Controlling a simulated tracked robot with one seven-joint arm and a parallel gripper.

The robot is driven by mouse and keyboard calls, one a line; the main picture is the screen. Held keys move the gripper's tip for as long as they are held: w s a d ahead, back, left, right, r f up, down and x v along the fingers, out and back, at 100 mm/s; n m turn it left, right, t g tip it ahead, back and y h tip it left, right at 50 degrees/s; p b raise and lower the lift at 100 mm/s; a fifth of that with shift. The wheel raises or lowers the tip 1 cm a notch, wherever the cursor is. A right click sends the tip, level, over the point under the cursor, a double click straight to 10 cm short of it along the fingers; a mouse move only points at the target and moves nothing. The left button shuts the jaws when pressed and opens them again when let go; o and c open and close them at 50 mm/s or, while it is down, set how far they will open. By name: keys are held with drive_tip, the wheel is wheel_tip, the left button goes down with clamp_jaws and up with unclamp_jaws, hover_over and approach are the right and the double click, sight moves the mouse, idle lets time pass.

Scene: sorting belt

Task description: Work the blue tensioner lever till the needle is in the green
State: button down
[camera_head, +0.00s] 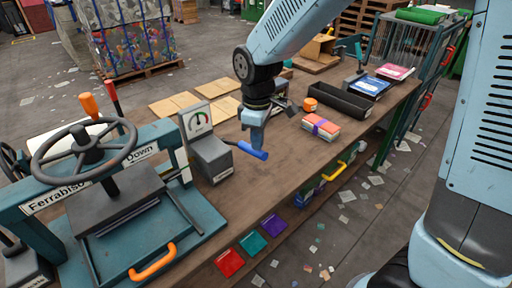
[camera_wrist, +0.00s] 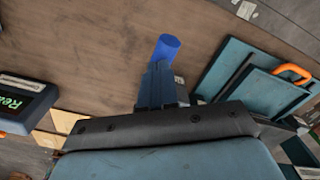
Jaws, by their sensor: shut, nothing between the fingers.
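The blue tensioner lever (camera_head: 252,151) sticks out to the right from a grey box (camera_head: 211,158) on the bench. A gauge (camera_head: 198,121) with a coloured arc stands behind the box; its needle is too small to read surely. My gripper (camera_head: 257,140) points down, shut and empty, right at the lever in the head view. In the wrist view the blue lever end (camera_wrist: 167,46) shows just beyond my gripper fingers (camera_wrist: 155,85). The rest of the lever is hidden there, and I cannot tell whether the fingers touch it.
A teal press with a handwheel (camera_head: 86,152) stands on the left, with an orange handle (camera_head: 152,262) in front. A black tray (camera_head: 340,101), an orange cup (camera_head: 310,104) and a banded bundle (camera_head: 321,127) lie to the right. Bare bench (camera_head: 275,178) lies in front of the lever.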

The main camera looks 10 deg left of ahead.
drive_tip(key=shift+r, duration=3.15)
drive_tip(key=shift+d+r, duration=0.1)
drive_tip(key=shift+d, duration=0.1)
drive_tip(key=s+d+r+m+t, duration=0.2)
drive_tip(key=d+r+m, duration=0.3)
drive_tip(key=d, duration=0.6)
drive_tip(key=s+d+r+m+t, duration=0.25)
drive_tip(key=d+r+m, duration=0.3)
drive_tip(key=d, duration=0.65)
drive_tip(key=s+d+m+t, duration=0.1)
drive_tip(key=s+d+m, duration=0.4)
drive_tip(key=s+d, duration=0.1)
drive_tip(key=shift+s+d+r, duration=0.2)
drive_tip(key=shift+d+r, duration=0.2)
drive_tip(key=shift+d, duration=0.05)
